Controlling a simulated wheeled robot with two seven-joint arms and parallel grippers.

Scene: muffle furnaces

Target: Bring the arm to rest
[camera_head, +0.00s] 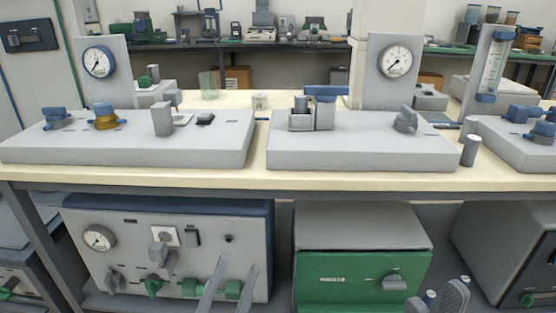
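My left gripper (239,262) reaches in from the bottom edge. Its two slanted grey fingers stand apart with nothing seen between them. They overlap the lower front of a grey furnace panel near its green knobs; contact cannot be told. At the bottom right, rounded grey parts that look like my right gripper (437,296) show in front of the green-fronted furnace's right side. They are cut off by the frame, and their opening cannot be told. The rest of both arms is out of view.
A cream bench (259,155) carries a grey left unit (125,150), a middle unit (360,155) and a small grey cylinder (470,152). Below are a gauge furnace (90,270), a green-fronted furnace (345,292) and another furnace (510,235) at right.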

